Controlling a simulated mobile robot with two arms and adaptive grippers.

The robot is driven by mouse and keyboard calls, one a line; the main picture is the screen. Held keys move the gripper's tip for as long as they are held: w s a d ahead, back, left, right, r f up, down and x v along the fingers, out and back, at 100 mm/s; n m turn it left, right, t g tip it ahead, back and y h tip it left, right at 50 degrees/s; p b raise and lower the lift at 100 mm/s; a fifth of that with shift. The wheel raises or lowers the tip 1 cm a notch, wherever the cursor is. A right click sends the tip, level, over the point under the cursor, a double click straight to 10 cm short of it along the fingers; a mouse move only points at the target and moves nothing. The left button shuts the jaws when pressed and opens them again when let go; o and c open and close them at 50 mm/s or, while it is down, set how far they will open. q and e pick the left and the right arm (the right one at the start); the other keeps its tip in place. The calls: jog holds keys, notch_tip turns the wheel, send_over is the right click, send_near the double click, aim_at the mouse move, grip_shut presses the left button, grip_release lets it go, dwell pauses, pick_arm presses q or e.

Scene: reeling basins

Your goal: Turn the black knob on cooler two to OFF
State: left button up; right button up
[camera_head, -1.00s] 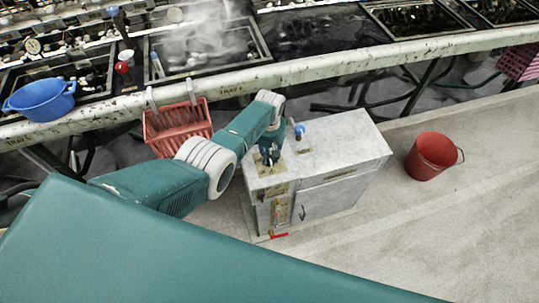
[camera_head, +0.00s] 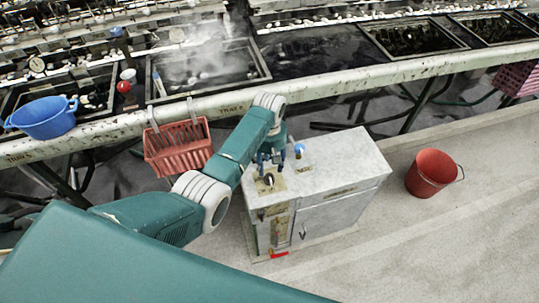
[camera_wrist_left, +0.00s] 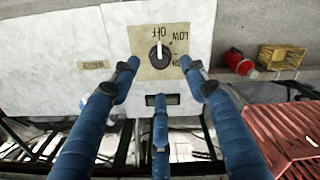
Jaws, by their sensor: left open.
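The white cooler cabinet (camera_head: 345,165) stands on the floor before the basins; I cannot read a number on it. A black knob (camera_head: 269,179) sits on its top on a tan label plate. In the left wrist view, the knob (camera_wrist_left: 159,57) has a white pointer directed at the word OFF; LOW and another word, partly hidden, are beside it. My left gripper (camera_head: 271,157) is open and empty, just behind the knob and apart from it. In the left wrist view, the blue fingers of this gripper (camera_wrist_left: 160,78) are spread, with nothing between them. My right gripper is not visible.
A blue-topped part (camera_head: 299,149) stands on the cabinet beside the gripper. A red basket (camera_head: 178,150) hangs on the basin rail (camera_head: 290,88) to the left. A red bucket (camera_head: 430,174) stands on the floor to the right, with clear floor around it.

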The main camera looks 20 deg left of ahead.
pick_arm(q)
jog(key=shift+r, duration=2.65)
